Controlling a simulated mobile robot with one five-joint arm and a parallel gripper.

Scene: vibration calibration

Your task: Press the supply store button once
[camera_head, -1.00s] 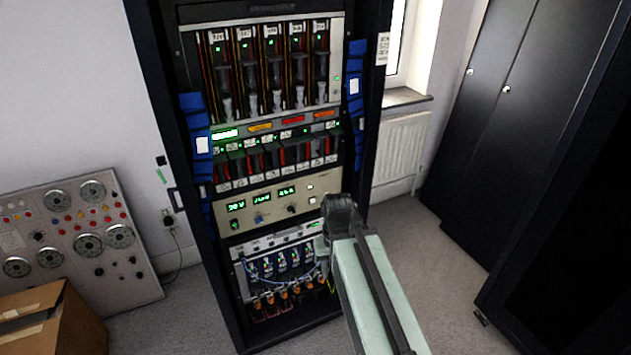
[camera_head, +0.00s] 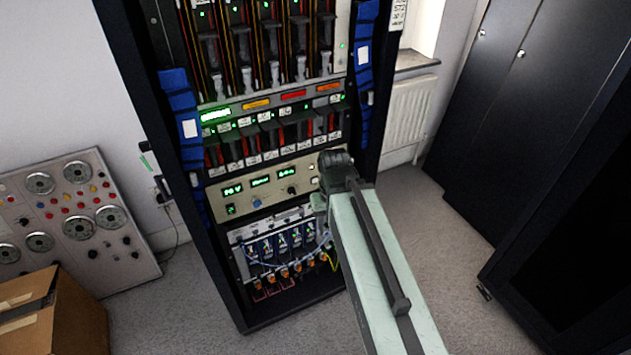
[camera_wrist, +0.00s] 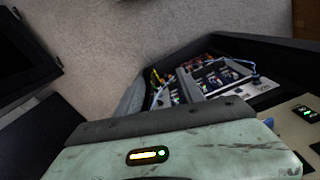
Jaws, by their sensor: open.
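The beige supply panel (camera_head: 225,198) is in the rack's lower middle in the head view, with three lit green displays, a blue knob and a dark knob. Small pale buttons (camera_head: 313,168) sit at its right end; their labels are too small to read, so I cannot tell which is store. My gripper (camera_head: 335,167) is at the panel's right edge, close beside these buttons; contact cannot be made out. It is open, and its fingertips are not distinct. In the wrist view part of the beige panel (camera_wrist: 286,125) shows at the right, beyond my pale green gripper body.
The black rack (camera_head: 125,125) holds card modules above the panel and a bay with blue-and-orange wiring (camera_head: 283,250) below. A dial console (camera_head: 75,215) and cardboard box (camera_head: 50,320) stand left. Dark cabinets (camera_head: 510,110) and a radiator (camera_head: 410,110) are right. Carpet is clear in front.

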